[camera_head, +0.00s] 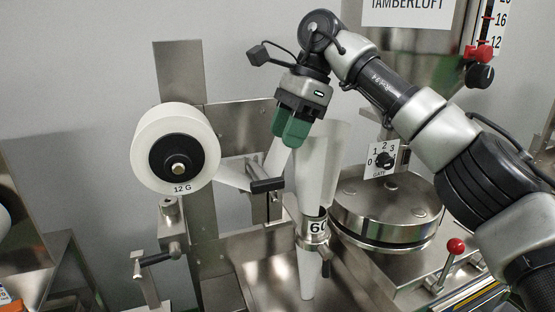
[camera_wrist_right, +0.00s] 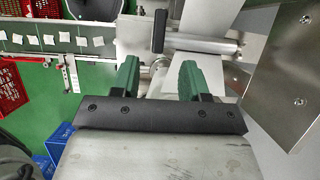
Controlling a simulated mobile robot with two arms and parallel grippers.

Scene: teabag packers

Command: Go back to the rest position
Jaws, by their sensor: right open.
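My right arm reaches in from the right in the head view. My left gripper is not in view.
A white paper roll (camera_head: 146,150) labelled 12 G sits at left. A forming tube with a 60 collar (camera_head: 313,230) stands below the gripper. A round steel lid (camera_head: 388,208), a gate dial (camera_head: 384,160) and a red-knobbed lever (camera_head: 456,246) are at right. A red crate (camera_wrist_right: 12,88) shows in the wrist view.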

